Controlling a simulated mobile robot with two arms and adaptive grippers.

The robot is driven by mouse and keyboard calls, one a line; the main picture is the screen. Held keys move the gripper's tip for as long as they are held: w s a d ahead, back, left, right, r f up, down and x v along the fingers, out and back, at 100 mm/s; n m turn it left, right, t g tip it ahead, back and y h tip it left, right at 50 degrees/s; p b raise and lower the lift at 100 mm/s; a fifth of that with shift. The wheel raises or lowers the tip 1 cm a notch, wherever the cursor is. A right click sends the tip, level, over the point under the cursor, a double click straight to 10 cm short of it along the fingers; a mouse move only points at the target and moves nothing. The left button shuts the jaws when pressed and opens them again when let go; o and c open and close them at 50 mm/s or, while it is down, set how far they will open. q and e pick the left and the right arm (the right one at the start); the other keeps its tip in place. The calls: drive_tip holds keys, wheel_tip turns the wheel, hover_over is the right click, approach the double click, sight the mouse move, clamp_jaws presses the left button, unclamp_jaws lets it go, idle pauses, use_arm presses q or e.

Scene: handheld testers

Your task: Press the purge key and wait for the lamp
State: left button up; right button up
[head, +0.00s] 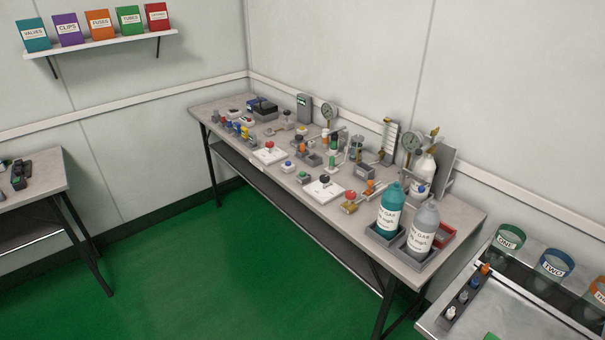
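A long grey workbench (460,213) stands along the back wall with many small testers and fittings on it. No label that reads purge is legible, so I cannot tell which item bears the purge key. Candidates in sight are a white plate with a red knob (269,153), a white plate with a dark knob (324,187) and a grey boxy device (304,107) at the back. I cannot make out a lamp for certain. Neither of my grippers is in view.
A teal bottle (390,211) and a grey bottle (422,230) stand in trays at the bench's right end. A metal table (510,320) with labelled jars is at lower right. Another table (45,178) is at left. Green floor (200,285) in front is clear.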

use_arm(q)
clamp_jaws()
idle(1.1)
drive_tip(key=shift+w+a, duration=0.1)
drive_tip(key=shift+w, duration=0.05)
